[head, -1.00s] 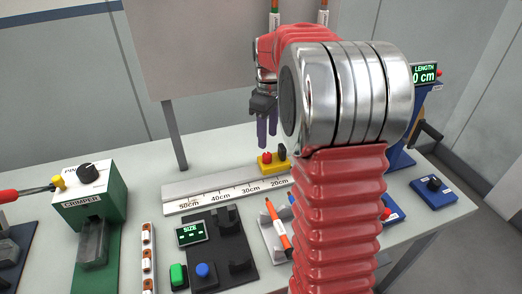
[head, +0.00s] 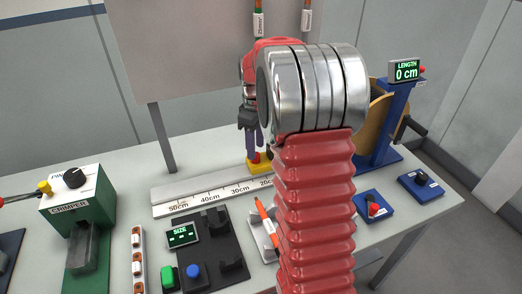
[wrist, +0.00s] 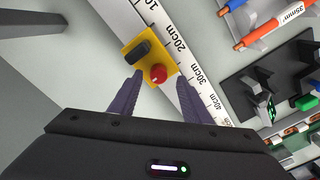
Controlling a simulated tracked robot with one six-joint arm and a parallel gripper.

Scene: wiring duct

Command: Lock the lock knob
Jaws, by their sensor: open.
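A yellow block (wrist: 150,58) stands beside the ruler, with a dark elongated knob (wrist: 139,51) and a round red knob (wrist: 158,73) on top. I cannot read a label telling which is the lock knob. My gripper (wrist: 160,82) is open and empty, pointing down over the block. In the wrist view its purple fingers lie on either side of the red knob, apart from it, and the dark knob is just beyond. In the head view my gripper (head: 254,150) is at the yellow block (head: 259,165), hiding part of it.
The ruler (head: 212,195) runs beside the block. A crimper (head: 78,210) stands at left, a black size fixture (head: 215,250) in front.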

